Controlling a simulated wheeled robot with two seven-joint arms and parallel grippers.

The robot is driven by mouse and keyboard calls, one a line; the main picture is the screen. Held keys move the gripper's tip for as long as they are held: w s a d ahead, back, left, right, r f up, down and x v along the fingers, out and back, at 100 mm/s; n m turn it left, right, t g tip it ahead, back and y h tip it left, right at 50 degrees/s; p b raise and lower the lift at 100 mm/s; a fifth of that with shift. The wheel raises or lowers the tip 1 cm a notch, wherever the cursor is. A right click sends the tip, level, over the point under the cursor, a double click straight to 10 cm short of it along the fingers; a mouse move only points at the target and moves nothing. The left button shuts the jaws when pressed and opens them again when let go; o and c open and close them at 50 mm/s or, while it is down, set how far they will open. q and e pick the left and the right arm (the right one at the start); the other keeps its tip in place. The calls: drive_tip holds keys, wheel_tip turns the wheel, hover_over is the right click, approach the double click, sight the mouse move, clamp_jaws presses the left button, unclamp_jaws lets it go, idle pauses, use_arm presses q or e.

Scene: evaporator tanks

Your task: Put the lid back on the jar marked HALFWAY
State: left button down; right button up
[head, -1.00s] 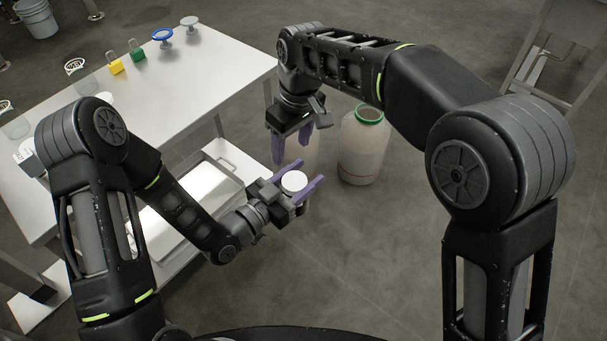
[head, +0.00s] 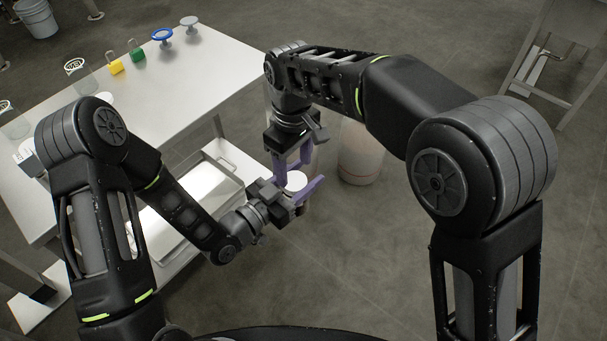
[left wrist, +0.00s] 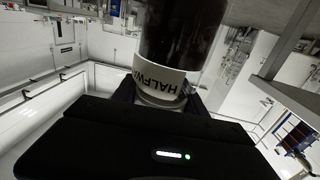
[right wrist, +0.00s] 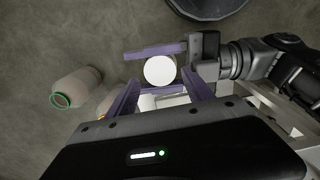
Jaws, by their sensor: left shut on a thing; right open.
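The jar marked HALFWAY (left wrist: 178,62) has dark contents and a white label in the left wrist view. My left gripper (head: 302,190) is shut on it and holds it off the floor, beyond the table's right end. A round white top (head: 296,180) shows at the jar's upper end. It also shows as a white disc (right wrist: 160,70) in the right wrist view. I cannot tell whether this is a seated lid. My right gripper (head: 292,166) is open, fingers down, close above the white top.
A large pale container (head: 360,160) stands on the floor behind my right arm.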

sight(294, 181)
drive_tip(key=shift+f, duration=2.05)
drive_tip(key=shift+c, duration=0.2)
drive_tip(key=c, duration=1.3)
drive_tip(key=shift+o, duration=0.3)
drive_tip(key=shift+m, duration=0.9)
drive_tip(key=o, duration=1.5)
drive_tip(key=shift+o, duration=0.2)
drive_tip(key=shift+r, duration=0.15)
drive_tip(key=shift+r, duration=2.15)
